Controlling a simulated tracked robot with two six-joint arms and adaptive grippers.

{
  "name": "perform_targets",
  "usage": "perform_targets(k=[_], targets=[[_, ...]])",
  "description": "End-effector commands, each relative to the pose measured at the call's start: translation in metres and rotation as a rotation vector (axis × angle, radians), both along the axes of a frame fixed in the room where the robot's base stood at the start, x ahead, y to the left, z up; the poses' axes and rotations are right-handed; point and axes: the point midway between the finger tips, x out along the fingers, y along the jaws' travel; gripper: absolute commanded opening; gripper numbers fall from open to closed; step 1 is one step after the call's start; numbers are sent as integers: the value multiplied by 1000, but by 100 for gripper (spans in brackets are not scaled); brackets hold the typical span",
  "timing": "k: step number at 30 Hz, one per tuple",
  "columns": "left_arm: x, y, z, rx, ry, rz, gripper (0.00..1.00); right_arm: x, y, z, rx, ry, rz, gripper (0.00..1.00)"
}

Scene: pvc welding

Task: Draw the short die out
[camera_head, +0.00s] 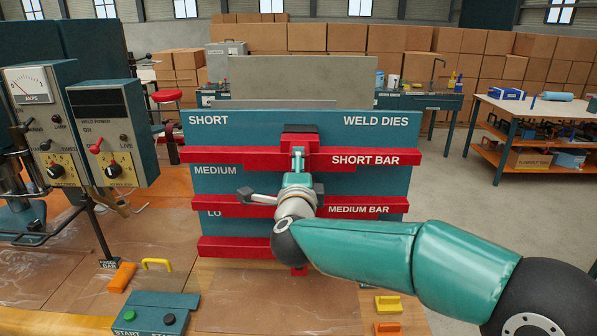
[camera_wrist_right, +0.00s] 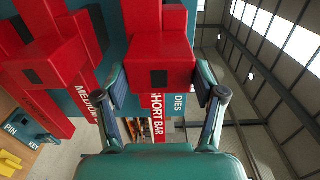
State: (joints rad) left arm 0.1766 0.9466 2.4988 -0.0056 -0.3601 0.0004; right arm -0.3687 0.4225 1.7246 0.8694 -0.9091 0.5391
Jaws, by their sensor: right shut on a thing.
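The short die (camera_wrist_right: 165,62) is a red block with a dark square on its face, in the top row of the rack. In the right wrist view it sits between the two fingers of my right gripper (camera_wrist_right: 160,84), which is shut on it. In the head view my right gripper (camera_head: 298,162) reaches up to the die (camera_head: 300,141) at the rack's SHORT row, and my arm hides part of the lower rows. I cannot tell whether the die is still fully seated. My left gripper is not in view.
The teal WELD DIES board (camera_head: 230,150) carries red bars, including the short bar (camera_head: 378,157) and medium bar (camera_head: 375,205). More red dies (camera_wrist_right: 50,65) stand beside the held one. A control box (camera_head: 150,314) and yellow handle (camera_head: 157,264) lie on the bench.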

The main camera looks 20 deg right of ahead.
Motion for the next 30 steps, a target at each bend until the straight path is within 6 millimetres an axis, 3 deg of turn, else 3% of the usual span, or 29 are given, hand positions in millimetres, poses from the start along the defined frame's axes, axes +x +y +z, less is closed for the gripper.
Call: perform_targets(k=[30], targets=[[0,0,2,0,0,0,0,11,-4,1,-1,-2,-1,0]])
